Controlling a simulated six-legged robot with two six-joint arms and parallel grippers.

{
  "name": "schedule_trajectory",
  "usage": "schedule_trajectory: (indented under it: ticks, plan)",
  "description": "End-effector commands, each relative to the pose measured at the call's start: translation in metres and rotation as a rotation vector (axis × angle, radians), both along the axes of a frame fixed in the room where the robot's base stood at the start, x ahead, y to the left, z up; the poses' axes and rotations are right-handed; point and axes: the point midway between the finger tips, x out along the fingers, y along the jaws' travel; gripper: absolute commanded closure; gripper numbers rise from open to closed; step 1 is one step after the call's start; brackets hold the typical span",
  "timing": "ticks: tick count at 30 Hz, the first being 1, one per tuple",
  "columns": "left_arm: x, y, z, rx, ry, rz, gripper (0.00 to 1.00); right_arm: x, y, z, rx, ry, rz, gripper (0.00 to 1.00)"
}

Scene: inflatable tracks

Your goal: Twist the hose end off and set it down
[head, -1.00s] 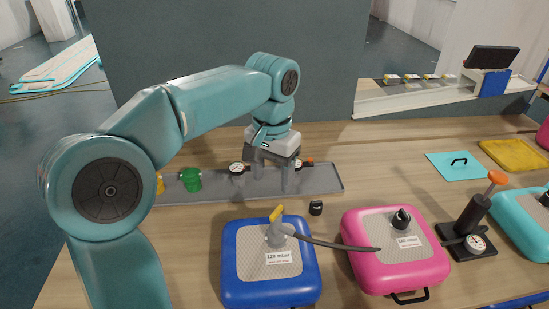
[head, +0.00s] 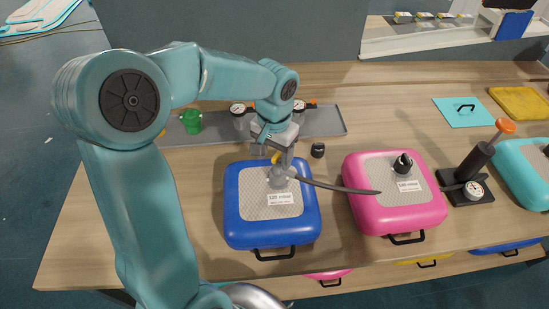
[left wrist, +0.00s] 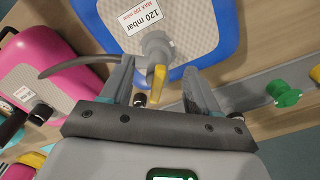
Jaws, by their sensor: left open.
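The grey hose end (head: 278,179) with a yellow lever sits on the valve of the blue inflatable (head: 238,225). It also shows in the left wrist view (left wrist: 156,46), with its yellow lever (left wrist: 158,82) between my fingers. A dark hose (head: 340,187) runs from it to the right across the pink inflatable. My left gripper (head: 280,154) is open just above and behind the hose end; its fingers (left wrist: 160,88) stand on either side of the lever, apart from it as far as I can tell. My right gripper is not in view.
A black cap (head: 318,150) stands just right of my left gripper. The pink inflatable (head: 370,215) and a hand pump (head: 478,165) are to the right. Behind is a grey tray (head: 325,121) holding gauges and a green fitting (head: 192,122). Table around the tray's right is clear.

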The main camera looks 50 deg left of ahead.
Motion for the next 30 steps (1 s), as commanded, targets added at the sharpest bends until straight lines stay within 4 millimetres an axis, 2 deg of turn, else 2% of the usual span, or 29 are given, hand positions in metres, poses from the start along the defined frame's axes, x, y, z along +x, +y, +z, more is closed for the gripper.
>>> schedule_trajectory:
  ticks: [6,16,17,21,22,27,30]
  plan:
    - [0.002,0.001,-0.023,0.000,0.001,0.000,0.40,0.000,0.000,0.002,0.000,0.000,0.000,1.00]
    - [0.002,0.002,-0.027,0.000,-0.001,0.000,0.40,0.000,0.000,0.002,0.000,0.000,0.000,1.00]
    - [0.002,0.002,-0.027,0.000,0.000,0.000,0.46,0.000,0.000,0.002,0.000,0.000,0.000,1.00]
    - [0.002,0.002,-0.027,0.000,0.000,0.000,0.92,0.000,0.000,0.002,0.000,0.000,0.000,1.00]
    - [0.002,0.002,-0.027,0.000,0.000,0.000,1.00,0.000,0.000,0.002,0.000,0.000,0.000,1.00]
    - [0.002,0.002,-0.027,0.000,-0.001,-0.011,1.00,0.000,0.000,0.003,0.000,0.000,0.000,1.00]
    - [0.002,0.004,-0.026,0.000,0.000,-0.116,1.00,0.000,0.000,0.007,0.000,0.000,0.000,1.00]
